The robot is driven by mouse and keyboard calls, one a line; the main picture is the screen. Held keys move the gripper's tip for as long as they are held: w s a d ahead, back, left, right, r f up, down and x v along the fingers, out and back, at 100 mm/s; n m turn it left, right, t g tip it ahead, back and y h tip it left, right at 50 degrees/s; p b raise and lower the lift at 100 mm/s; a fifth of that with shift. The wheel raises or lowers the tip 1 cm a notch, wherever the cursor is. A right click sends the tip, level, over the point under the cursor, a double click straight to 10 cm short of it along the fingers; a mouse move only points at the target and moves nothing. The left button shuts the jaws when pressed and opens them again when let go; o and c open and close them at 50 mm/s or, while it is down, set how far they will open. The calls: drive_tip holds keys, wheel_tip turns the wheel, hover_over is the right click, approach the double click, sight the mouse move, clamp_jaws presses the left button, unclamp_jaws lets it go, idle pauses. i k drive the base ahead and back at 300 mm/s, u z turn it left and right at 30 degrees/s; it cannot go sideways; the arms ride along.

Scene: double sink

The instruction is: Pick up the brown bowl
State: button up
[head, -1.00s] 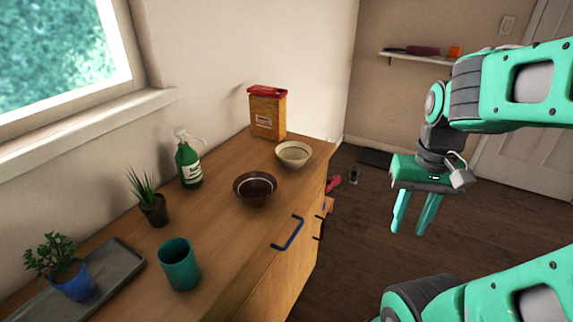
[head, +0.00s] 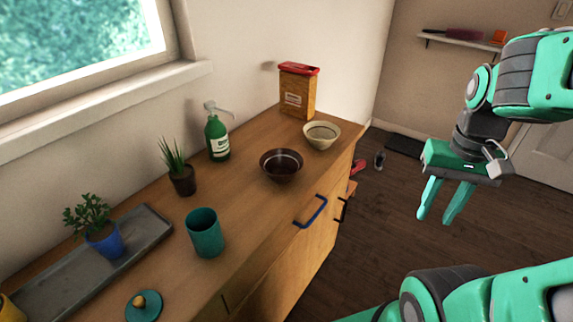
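The brown bowl (head: 281,168) stands upright on the wooden counter, near its front edge and above a blue drawer handle. It is dark brown with a pale ring inside, and it looks empty. My gripper (head: 442,221) hangs in the air to the right of the counter, over the dark floor, well apart from the bowl. Its two green fingers point down with a gap between them and nothing in it.
A cream bowl (head: 321,135) stands just behind the brown bowl, with a red-topped box (head: 297,92) beyond. A green bottle (head: 217,138), a spiky plant (head: 180,172) and a teal cup (head: 204,233) stand left. A grey tray (head: 149,229) holds a blue-potted plant (head: 101,235).

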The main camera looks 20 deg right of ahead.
sight(281, 166)
drive_tip(key=z, duration=0.7)
drive_tip(key=k, duration=0.4)
drive_tip(key=z, duration=0.4)
